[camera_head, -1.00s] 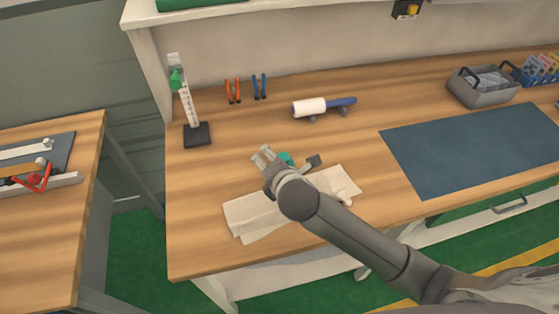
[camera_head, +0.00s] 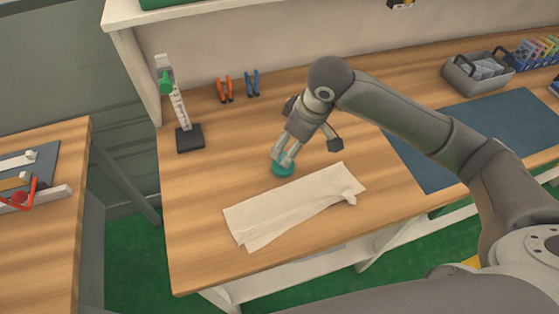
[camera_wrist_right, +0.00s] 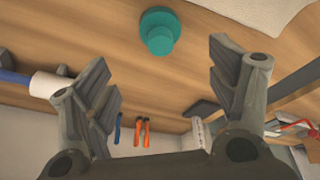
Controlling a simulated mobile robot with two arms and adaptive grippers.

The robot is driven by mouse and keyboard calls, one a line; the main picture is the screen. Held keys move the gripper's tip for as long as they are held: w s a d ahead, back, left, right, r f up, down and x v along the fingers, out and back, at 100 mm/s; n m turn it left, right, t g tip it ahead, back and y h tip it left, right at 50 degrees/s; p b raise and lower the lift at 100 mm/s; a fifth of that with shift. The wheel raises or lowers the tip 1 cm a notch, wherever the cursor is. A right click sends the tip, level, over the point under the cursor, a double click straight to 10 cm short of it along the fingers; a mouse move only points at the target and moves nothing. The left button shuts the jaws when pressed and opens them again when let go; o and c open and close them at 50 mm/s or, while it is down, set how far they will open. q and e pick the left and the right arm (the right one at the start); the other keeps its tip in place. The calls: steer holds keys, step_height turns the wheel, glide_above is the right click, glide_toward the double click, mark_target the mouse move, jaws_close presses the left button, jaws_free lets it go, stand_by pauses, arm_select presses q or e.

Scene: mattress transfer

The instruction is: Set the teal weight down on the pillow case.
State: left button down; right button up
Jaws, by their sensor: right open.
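The teal weight (camera_head: 283,168) stands on the wooden table just behind the pillow case; the front of my right arm hides part of it. In the right wrist view the weight (camera_wrist_right: 159,32) is upright, centred beyond the fingertips and not between them. The pillow case (camera_head: 292,207) is a flat, creased cream cloth near the table's front edge. Its edge shows at the top right of the wrist view (camera_wrist_right: 262,14). My right gripper (camera_head: 312,125) is open and empty, with its dark fingers (camera_wrist_right: 158,58) wide apart. My left gripper is not in view.
A scale stand (camera_head: 190,138) is at the back left, beside orange pliers (camera_head: 224,89) and blue pliers (camera_head: 252,84). A blue mat (camera_head: 430,175) and a grey caddy (camera_head: 478,72) are at the right. The wood left of the pillow case is clear.

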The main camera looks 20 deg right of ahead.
glide_above(289, 169)
steer(key=shift+m, duration=0.4)
step_height(289, 169, down, 4)
steer(key=shift+f, duration=0.25)
steer(key=shift+p+x, duration=0.8)
steer(key=shift+x, duration=2)
steer(key=shift+w+a+r, duration=0.1)
steer(key=shift+w+r, duration=0.1)
steer(key=shift+w, duration=0.05)
steer(key=c, duration=1.6)
steer(key=shift+o, duration=0.2)
